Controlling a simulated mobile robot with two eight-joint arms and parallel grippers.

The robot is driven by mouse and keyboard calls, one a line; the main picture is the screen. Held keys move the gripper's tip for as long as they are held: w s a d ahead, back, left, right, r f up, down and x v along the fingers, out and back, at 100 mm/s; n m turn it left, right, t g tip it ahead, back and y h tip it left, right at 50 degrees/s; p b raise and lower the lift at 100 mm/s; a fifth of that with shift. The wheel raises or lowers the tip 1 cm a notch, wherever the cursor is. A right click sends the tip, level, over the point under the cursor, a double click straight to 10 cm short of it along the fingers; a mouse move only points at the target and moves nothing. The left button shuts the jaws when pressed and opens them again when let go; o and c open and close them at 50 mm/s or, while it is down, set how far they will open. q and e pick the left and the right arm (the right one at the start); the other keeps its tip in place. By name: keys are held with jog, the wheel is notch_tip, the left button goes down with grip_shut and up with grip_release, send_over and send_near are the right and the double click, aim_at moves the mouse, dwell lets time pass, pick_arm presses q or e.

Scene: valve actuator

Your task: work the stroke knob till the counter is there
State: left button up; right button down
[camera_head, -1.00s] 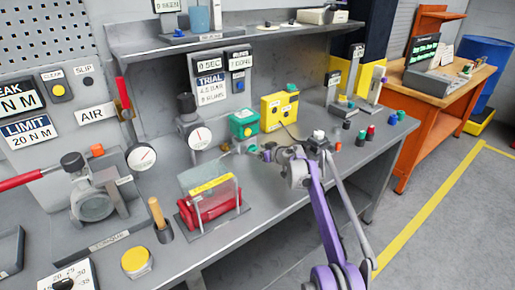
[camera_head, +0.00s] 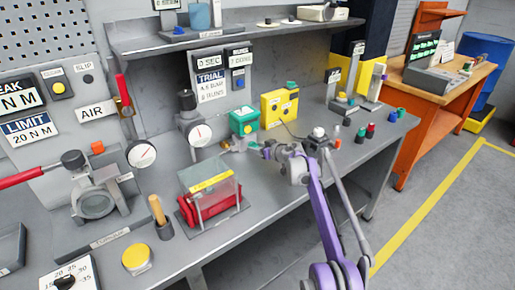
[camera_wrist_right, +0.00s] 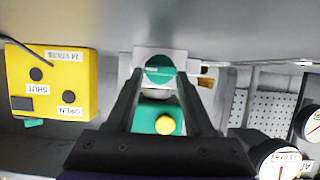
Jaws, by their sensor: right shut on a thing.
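A round green knob (camera_wrist_right: 160,70) sits between the fingertips of my right gripper (camera_wrist_right: 160,78) in the right wrist view, in front of a white plate. My right gripper is shut on the knob. In the head view my right gripper (camera_head: 262,150) reaches in at bench height, by a small teal and grey fitting (camera_head: 240,146); its fingers are small there and partly hide the knob. A small counter panel (camera_head: 239,60) hangs on the wall above, beside a seconds display (camera_head: 209,61) and the TRIAL card (camera_head: 212,87). The counter's digit is too small to read surely. My left gripper is not in view.
A green box (camera_head: 243,121) with a yellow button and a yellow box (camera_head: 280,106) with buttons stand behind my gripper. A gauge (camera_head: 201,134) stands to the left. A red part under a clear guard (camera_head: 212,198) is on the bench nearer. Small coloured caps lie to the right.

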jog(key=n+b, duration=0.1)
jog(key=n+t+h+b, duration=0.1)
jog(key=shift+s+a+f+b, duration=0.15)
jog(key=shift+s+a+b, duration=0.05)
jog(key=shift+a+b, duration=0.15)
jog(key=shift+s+n+t+h+b, duration=0.1)
jog(key=shift+n+t+h+b, duration=0.55)
jog(key=shift+n+b, duration=0.6)
jog(key=shift+c, duration=1.4)
grip_release()
jog(key=v, duration=1)
jog(key=shift+s, duration=0.35)
